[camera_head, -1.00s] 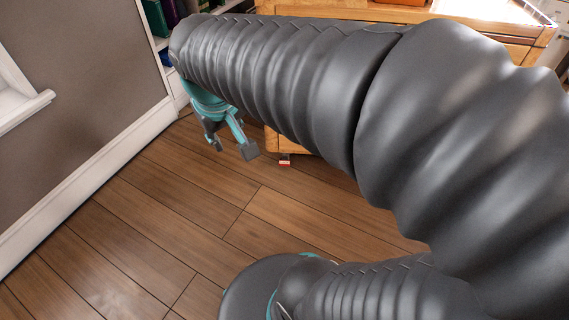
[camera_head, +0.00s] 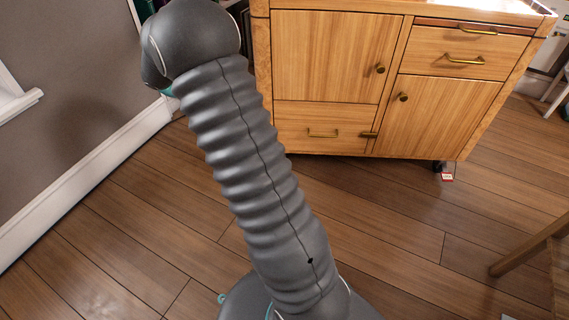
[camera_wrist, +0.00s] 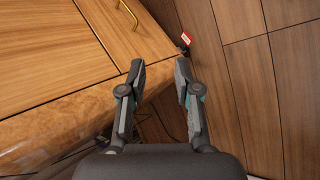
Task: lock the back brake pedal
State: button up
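A wooden cabinet (camera_head: 330,60) on casters stands at the back in the head view. A small red brake pedal (camera_head: 447,177) shows at a caster under its right front corner. In the wrist view, a red pedal (camera_wrist: 185,39) shows at the bottom corner of the cabinet (camera_wrist: 60,60), just beyond my fingertips. I cannot make out a back pedal. My gripper (camera_wrist: 160,70) is open and empty beside the cabinet's edge, with a gap between its fingers.
A wall with a white baseboard (camera_head: 100,155) runs along the left. A wooden chair leg (camera_head: 530,245) stands at the lower right. The wooden floor (camera_head: 385,230) in front of the cabinet is clear. A dark gap lies beside the cabinet in the wrist view.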

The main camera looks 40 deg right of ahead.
jog(key=w+d+f+g+h+b, duration=0.1)
jog(key=w+d+f+h, duration=0.15)
jog(key=f, duration=0.95)
jog(key=w+d+f+g+h+b, duration=0.15)
jog(key=d+f, duration=0.25)
jog(key=f, duration=0.8)
jog(key=w+d+f+h+b, duration=0.1)
jog(key=d+f+h+b, duration=0.15)
jog(key=f, duration=0.95)
jog(key=shift+n+h, duration=0.35)
jog(key=shift+n, duration=0.05)
jog(key=x, duration=1.4)
jog(key=shift+r+p, duration=0.1)
jog(key=shift+p, duration=0.3)
grip_shut()
